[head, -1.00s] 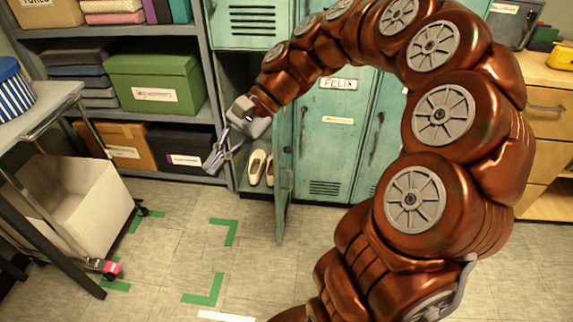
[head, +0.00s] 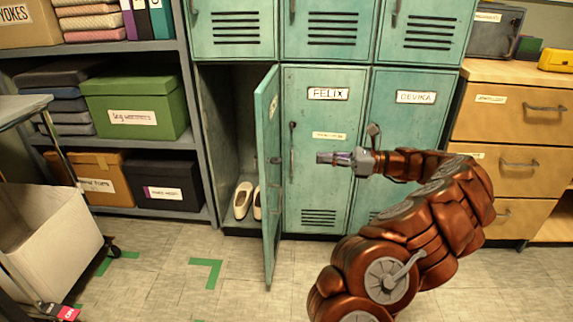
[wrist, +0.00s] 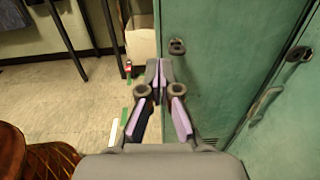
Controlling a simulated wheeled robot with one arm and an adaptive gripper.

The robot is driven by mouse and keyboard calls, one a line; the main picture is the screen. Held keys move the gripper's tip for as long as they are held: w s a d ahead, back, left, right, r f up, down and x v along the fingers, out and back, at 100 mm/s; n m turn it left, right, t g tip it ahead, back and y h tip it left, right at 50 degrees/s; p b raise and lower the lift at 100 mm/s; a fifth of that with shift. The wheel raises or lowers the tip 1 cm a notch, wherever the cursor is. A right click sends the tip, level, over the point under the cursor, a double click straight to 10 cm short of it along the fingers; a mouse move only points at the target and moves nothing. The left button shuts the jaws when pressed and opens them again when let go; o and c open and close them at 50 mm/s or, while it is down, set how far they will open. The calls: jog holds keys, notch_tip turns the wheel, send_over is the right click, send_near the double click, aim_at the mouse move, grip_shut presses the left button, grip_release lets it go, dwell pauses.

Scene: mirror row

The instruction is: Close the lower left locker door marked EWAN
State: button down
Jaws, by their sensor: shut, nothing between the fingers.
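The lower left locker door (head: 268,190) stands wide open, hinged on its right side and jutting out toward me, almost edge-on in the head view. Its label is too oblique to read. My gripper (head: 320,158) is shut and empty, in front of the FELIX door and to the right of the open door's outer face, pointing left with a gap between. In the wrist view my gripper's fingertips (wrist: 160,68) are together near the free edge of a teal door (wrist: 215,90) with a handle, apparently the open one.
Shoes (head: 243,200) stand inside the open locker (head: 222,120). The FELIX door (head: 318,185) and DEVIKA door (head: 410,120) are shut. Shelves with a green box (head: 135,108) are at left, and a white bin (head: 45,240) stands before them. Floor left of the open door is clear.

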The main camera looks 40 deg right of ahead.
aim_at(264, 154)
jog(key=b+x, duration=0.5)
jog(key=x, duration=0.7)
jog(key=shift+w+a+f, duration=0.15)
jog(key=shift+a, duration=0.15)
jog(key=shift+w+a+b, duration=0.4)
jog(key=shift+w+b, duration=0.05)
jog(key=shift+a, duration=0.15)
